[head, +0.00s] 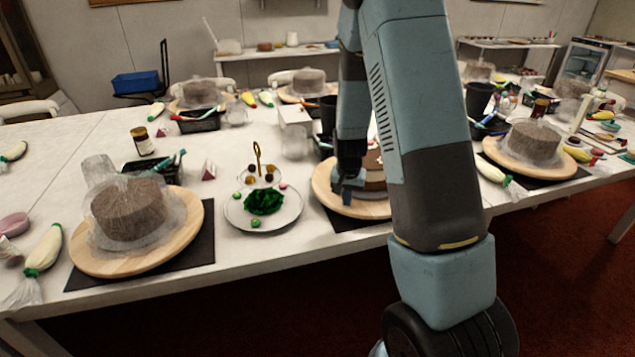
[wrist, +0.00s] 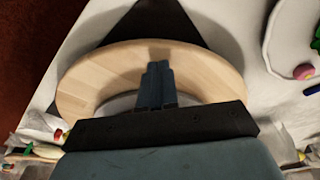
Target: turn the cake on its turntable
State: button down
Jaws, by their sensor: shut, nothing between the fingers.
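The cake (head: 375,178) is brown and stands on a round wooden turntable (head: 325,187) in the middle of the head view. My arm hides its right part. The turntable also shows in the wrist view (wrist: 215,68). My gripper (head: 347,193) is at the near left side of the cake. In the wrist view my gripper (wrist: 158,68) is shut and empty, with its fingertips over the bare wooden rim. I cannot tell whether the fingertips touch the wood. In the wrist view the gripper body hides most of the cake's place.
A dark mat (head: 345,222) lies under the turntable. A plate (head: 235,212) with green decoration stands to the left. A wrapped cake (head: 128,208) on its own turntable is further left, another wrapped cake (head: 528,142) to the right. Dark containers stand behind. The table's front edge is close.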

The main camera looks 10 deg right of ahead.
aim_at(387, 210)
jog(key=shift+f, duration=0.2)
jog(key=shift+f, duration=0.3)
jog(key=shift+s+d, duration=0.55)
jog(key=shift+d, duration=0.35)
jog(key=shift+s+d, duration=0.6)
jog(key=shift+d, duration=0.3)
jog(key=shift+s+d, duration=0.55)
jog(key=shift+d, duration=0.35)
jog(key=shift+d, duration=0.1)
jog(key=shift+s+d, duration=0.2)
jog(key=shift+d, duration=0.8)
jog(key=shift+s+d, duration=0.2)
jog(key=shift+d, duration=0.75)
jog(key=shift+s+d, duration=0.2)
jog(key=shift+d, duration=0.8)
